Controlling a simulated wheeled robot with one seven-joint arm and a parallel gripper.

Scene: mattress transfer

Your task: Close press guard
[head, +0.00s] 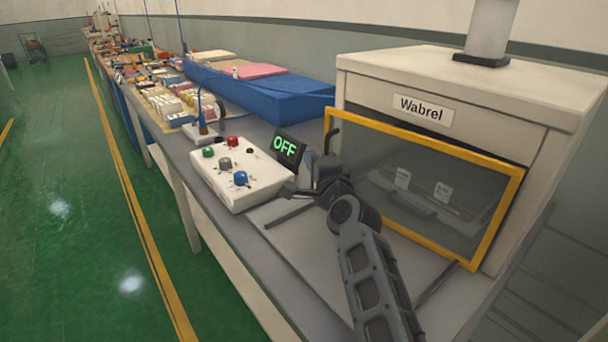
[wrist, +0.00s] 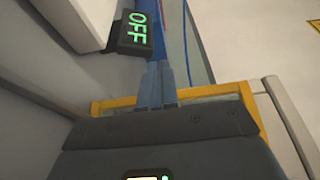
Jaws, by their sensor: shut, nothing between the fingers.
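The press guard is a clear panel in a yellow frame (head: 432,141) across the front of the white press (head: 545,90) labelled "Wabrel". In the head view it stands upright before the press opening; its lower left part is hidden by my arm. I cannot tell whether it is fully seated. My gripper (head: 316,162) is at the guard's left edge, beside the OFF display. In the wrist view my gripper's fingers (wrist: 157,84) are together and empty, with the yellow frame (wrist: 112,105) just behind them. I cannot tell whether they touch it.
A white control box (head: 240,175) with coloured buttons stands left of the press, with a lit OFF display (head: 286,148). A blue mattress-like block (head: 255,92) lies behind it. Boxes and goods (head: 165,100) line the long table. The green floor (head: 75,210) at left is clear.

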